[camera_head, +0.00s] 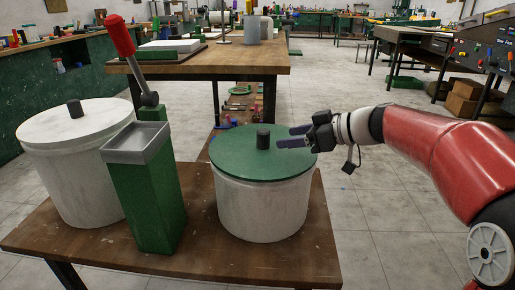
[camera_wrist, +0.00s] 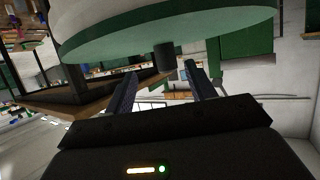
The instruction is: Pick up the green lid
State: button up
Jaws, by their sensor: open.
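The green lid (camera_head: 240,158) is a flat disc with a dark cylindrical knob (camera_head: 263,138) at its middle. It lies on a white round pot (camera_head: 262,210) on the small wooden table. My gripper (camera_head: 279,136) reaches in from the right above the lid, its open fingers pointing left toward the knob. In the wrist view the lid (camera_wrist: 215,25) fills the top, and the knob (camera_wrist: 164,57) shows between and beyond the fingertips of my gripper (camera_wrist: 160,73). I cannot tell whether the fingers touch the knob; nothing is seen held.
A white-lidded pot (camera_head: 75,165) stands at the left of the wooden table (camera_head: 200,262). A green box-shaped stand (camera_head: 148,200) with a red-handled lever (camera_head: 120,36) stands between the pots. A larger workbench (camera_head: 250,60) is behind. Open floor lies to the right.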

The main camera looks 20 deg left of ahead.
aim_at(269, 139)
jog(key=x, duration=0.2)
jog(key=p+x, duration=0.1)
jog(key=x, duration=0.3)
jog(key=shift+s+a, duration=0.3)
jog(key=shift+a, duration=0.15)
jog(key=shift+c, duration=0.4)
grip_shut()
